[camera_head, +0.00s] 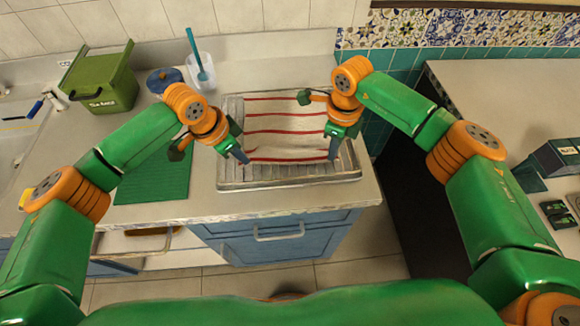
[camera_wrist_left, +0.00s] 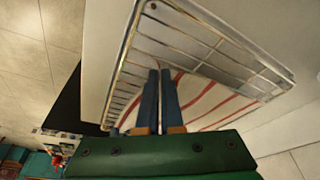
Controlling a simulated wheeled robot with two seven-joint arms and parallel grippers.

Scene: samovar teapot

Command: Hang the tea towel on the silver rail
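The tea towel (camera_head: 285,130), white with red stripes, lies spread on a silver wire rack (camera_head: 290,179) on the counter. My left gripper (camera_head: 244,158) points down at the towel's near left corner. In the left wrist view its blue fingers (camera_wrist_left: 160,72) are close together at the towel (camera_wrist_left: 205,100), apparently pinching its edge; the contact is partly hidden. My right gripper (camera_head: 333,153) points down at the near right corner; its finger gap does not show. A silver bar (camera_head: 278,238) is on the blue drawer front below; I cannot tell whether this is the rail.
A green ribbed mat (camera_head: 150,185) lies left of the rack. Behind it stand a green bin (camera_head: 103,82), a blue lidded item (camera_head: 163,79) and a white cup (camera_head: 202,74) with a blue utensil.

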